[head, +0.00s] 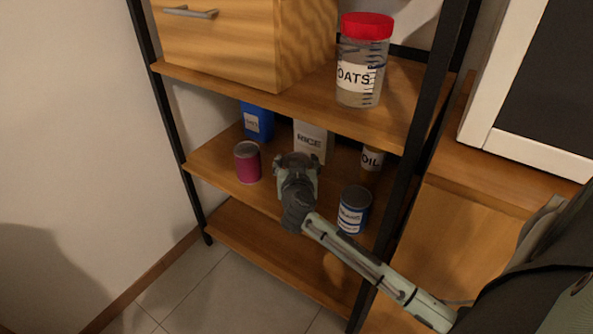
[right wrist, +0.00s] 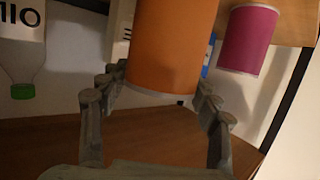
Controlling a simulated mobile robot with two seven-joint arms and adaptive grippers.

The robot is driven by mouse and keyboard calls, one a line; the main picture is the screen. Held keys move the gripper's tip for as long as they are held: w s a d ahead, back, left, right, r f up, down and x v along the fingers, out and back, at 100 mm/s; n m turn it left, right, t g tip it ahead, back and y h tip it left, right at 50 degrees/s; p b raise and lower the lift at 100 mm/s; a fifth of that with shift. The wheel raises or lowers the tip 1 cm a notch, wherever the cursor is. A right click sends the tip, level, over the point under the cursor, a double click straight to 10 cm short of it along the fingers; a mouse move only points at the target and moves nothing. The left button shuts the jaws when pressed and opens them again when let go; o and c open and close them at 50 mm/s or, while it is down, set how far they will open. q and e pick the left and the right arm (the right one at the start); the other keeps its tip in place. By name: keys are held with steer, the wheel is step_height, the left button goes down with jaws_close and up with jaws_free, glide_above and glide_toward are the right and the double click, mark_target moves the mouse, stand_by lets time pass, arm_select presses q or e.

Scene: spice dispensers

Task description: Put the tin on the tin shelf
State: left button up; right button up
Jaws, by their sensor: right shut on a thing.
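My right gripper (head: 298,160) reaches over the middle shelf (head: 217,165) of the black-framed rack. In the right wrist view, an orange tin (right wrist: 172,45) stands between its fingers, and the gripper is shut on it. In the head view this tin is hidden behind the gripper. A magenta tin (head: 248,163) stands on the same shelf to the left of the gripper; it also shows in the right wrist view (right wrist: 248,40). A blue and white tin (head: 354,211) stands near the shelf's front edge, to the right. My left gripper does not show.
Behind the gripper stand a rice box (head: 313,138), a blue box (head: 257,122) and an oil bottle (head: 372,160). Above, a shelf holds a wooden drawer unit (head: 235,40) and a red-lidded oats jar (head: 361,75). The bottom shelf (head: 245,232) looks empty where it shows.

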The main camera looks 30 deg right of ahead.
steer(key=shift+f, duration=1.4)
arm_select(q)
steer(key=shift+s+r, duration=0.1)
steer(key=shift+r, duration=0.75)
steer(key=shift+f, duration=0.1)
arm_select(e)
steer(key=o, duration=1.5)
steer(key=shift+f, duration=0.15)
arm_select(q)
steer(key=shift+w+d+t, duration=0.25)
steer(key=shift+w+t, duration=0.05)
arm_select(e)
steer(key=shift+o, duration=0.2)
